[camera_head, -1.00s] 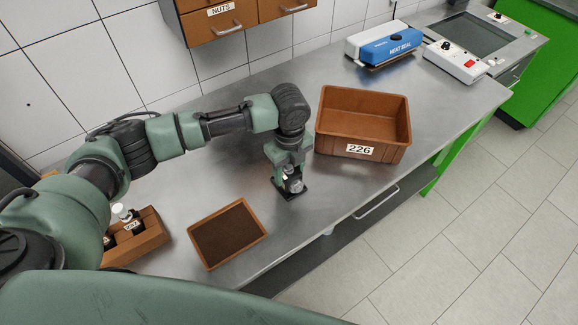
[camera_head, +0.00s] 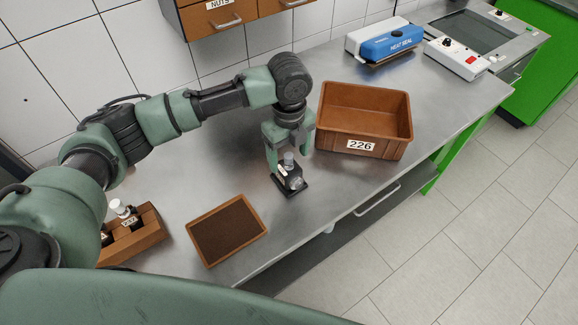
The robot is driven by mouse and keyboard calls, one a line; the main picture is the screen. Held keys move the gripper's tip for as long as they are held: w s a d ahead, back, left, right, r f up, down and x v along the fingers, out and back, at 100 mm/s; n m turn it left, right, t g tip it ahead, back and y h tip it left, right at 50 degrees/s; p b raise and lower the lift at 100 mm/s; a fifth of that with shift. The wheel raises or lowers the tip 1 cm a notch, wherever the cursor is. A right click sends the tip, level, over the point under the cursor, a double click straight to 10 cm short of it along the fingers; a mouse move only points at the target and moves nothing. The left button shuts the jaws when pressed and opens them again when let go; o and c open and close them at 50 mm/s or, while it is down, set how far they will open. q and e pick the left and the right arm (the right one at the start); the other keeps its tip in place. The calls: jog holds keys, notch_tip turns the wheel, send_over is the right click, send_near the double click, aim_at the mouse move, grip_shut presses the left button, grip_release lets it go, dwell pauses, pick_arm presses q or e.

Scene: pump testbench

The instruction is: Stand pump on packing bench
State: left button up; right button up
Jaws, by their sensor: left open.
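The pump (camera_head: 290,176), a small piece with a black base and a silvery top, stands upright on the steel packing bench (camera_head: 345,190), between the shallow brown tray and the box marked 226. My left gripper (camera_head: 289,165) is just above and behind the pump, pointing down. My right gripper is not in view.
A brown box marked 226 (camera_head: 361,146) stands close to the right of my left gripper. A shallow dark-lined tray (camera_head: 262,206) lies in front left. A wooden rack (camera_head: 133,243) holds bottle-like items. A blue heat sealer (camera_head: 392,45) is at the back. Bare bench lies right of the pump.

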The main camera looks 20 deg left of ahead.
pick_arm(q)
notch_tip(320, 180, up, 7)
jog(key=shift+f+b, duration=0.1)
jog(key=shift+b, duration=0.5)
jog(key=shift+d+f, duration=0.1)
